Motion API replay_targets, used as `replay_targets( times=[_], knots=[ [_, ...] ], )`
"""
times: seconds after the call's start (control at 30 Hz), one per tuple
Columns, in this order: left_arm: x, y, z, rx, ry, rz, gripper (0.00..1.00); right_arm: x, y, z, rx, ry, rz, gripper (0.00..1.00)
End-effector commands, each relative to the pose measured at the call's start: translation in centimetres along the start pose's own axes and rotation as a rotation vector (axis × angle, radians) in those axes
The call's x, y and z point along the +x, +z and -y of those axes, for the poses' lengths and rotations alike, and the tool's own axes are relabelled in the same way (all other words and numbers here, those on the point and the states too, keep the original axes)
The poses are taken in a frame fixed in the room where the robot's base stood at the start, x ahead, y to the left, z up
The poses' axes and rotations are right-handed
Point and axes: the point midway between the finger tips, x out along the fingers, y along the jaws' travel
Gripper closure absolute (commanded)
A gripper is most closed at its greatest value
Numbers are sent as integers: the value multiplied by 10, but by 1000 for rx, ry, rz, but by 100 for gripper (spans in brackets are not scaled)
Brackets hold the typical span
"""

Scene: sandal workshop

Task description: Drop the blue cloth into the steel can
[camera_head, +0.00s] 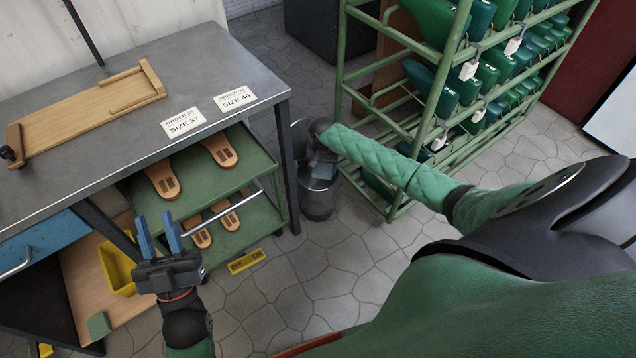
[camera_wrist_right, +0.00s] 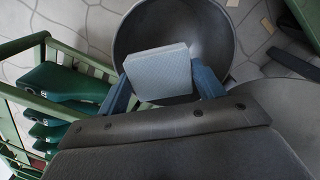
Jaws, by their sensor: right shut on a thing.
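The steel can (camera_head: 317,203) stands on the floor beside the workbench's right end. In the right wrist view its round open mouth (camera_wrist_right: 212,22) lies under my right gripper (camera_wrist_right: 162,78). That gripper is shut on the blue cloth (camera_wrist_right: 158,74), which looks like a pale blue-grey folded square between the two blue fingers. The cloth is over the can's opening; how high above the rim I cannot tell. In the head view my right wrist hides most of the gripper and cloth. My left gripper (camera_head: 158,238) is open and empty in front of the sandal cart.
The workbench (camera_head: 90,110) holds a wooden jig and two size cards. A green cart (camera_head: 250,165) with tan sandals stands under it. A green rack (camera_head: 400,130) of shoe lasts is right of the can. A yellow bin (camera_head: 118,272) sits at lower left.

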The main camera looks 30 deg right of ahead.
Motion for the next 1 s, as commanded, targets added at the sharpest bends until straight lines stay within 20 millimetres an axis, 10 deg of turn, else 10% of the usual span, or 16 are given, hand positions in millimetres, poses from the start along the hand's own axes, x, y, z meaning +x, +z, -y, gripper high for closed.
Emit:
replay_targets(
  times=[0.17,0.2,0.3,0.77,1.0],
  knots=[
    [0,0,0,0,0,0,69,0,0,0,0,0,0,51],
    [0,0,0,0,0,0,69,0,0,0,0,0,0,27],
    [0,0,0,0,0,0,69,0,0,0,0,0,0,7],
    [-1,5,0,-3,-1,23,69,-6,0,0,0,0,0,7],
    [-24,51,2,-14,-14,189,69,-24,0,0,0,-1,-1,7]
  ],
)
